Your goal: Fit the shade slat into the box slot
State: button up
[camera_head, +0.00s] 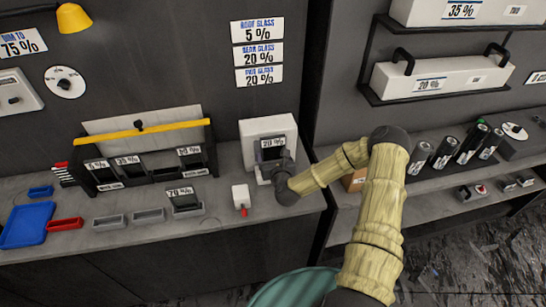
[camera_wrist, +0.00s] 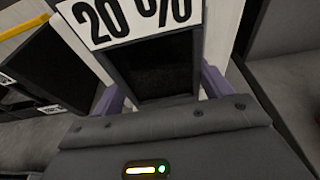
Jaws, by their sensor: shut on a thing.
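The shade slat (camera_head: 271,148) is a dark plate with a white "20 %" label; it also shows close up in the wrist view (camera_wrist: 155,75). My gripper (camera_wrist: 161,92) is shut on it, with a purple finger at each side. In the head view my gripper (camera_head: 277,161) is at the front of a white box (camera_head: 254,131) on the counter. The slat stands roughly upright against the box's front face. The slot is hidden behind the slat and my gripper, so I cannot tell whether the slat is in it.
A dark rack (camera_head: 137,168) with labelled slats and a yellow bar (camera_head: 130,134) stands to the left. A "70 %" slat (camera_head: 184,201) stands in a small holder. A white block with a red tip (camera_head: 241,197) sits near the counter's front edge. Cans (camera_head: 445,153) line the right shelf.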

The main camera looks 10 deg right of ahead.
jog(key=shift+f+b, duration=2.4)
jog(key=shift+f, duration=0.5)
jog(key=o, duration=1.1)
jog(key=shift+s, duration=0.1)
jog(key=shift+d+f, duration=0.1)
jog(key=shift+s, duration=0.2)
jog(key=shift+a+r+p+v, duration=0.15)
jog(key=shift+p+v, duration=0.85)
jog(key=shift+v, duration=3.25)
jog(key=shift+a+r+p+v, duration=0.15)
jog(key=shift+p+v, duration=0.85)
jog(key=shift+v, duration=3.25)
